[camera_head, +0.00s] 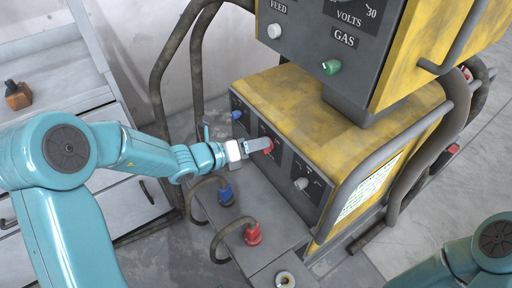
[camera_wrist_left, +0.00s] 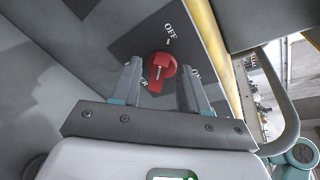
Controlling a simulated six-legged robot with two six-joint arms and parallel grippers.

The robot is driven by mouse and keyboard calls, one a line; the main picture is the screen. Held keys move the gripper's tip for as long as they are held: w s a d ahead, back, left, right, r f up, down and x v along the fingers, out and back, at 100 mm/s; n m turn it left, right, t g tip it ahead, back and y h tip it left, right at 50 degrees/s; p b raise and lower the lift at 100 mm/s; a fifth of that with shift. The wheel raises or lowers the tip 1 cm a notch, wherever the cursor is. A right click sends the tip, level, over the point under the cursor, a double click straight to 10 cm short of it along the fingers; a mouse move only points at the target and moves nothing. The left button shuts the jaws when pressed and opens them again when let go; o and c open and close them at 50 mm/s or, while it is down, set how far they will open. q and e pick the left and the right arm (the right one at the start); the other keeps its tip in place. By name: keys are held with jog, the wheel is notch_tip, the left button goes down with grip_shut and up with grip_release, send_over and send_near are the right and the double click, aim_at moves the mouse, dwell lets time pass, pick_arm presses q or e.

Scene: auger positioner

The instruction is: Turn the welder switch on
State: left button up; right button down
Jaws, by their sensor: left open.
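The welder switch is a red round knob (camera_wrist_left: 161,73) with a pale mark, on a dark plate on the yellow and grey welder (camera_head: 345,100). In the left wrist view "OFF" is printed above the knob; part of "ON" shows to the right, behind a finger. My left gripper (camera_wrist_left: 160,78) is open, its fingers on either side of the knob. I cannot tell whether they touch it. In the head view the left gripper (camera_head: 256,146) points at the red knob (camera_head: 267,146) and partly covers it. Only part of my right arm shows at the lower right; its gripper is out of view.
A blue knob (camera_head: 236,115) and a grey knob (camera_head: 301,184) flank the red one. Blue (camera_head: 226,195) and red (camera_head: 252,234) cable plugs sit below. A grey tube rail (camera_head: 370,165) runs along the welder's right side. A green knob (camera_head: 331,67) is on the upper box.

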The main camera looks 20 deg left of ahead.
pick_arm(q)
jog(key=shift+w+d, duration=0.2)
grip_shut()
jog(key=shift+f, duration=0.1)
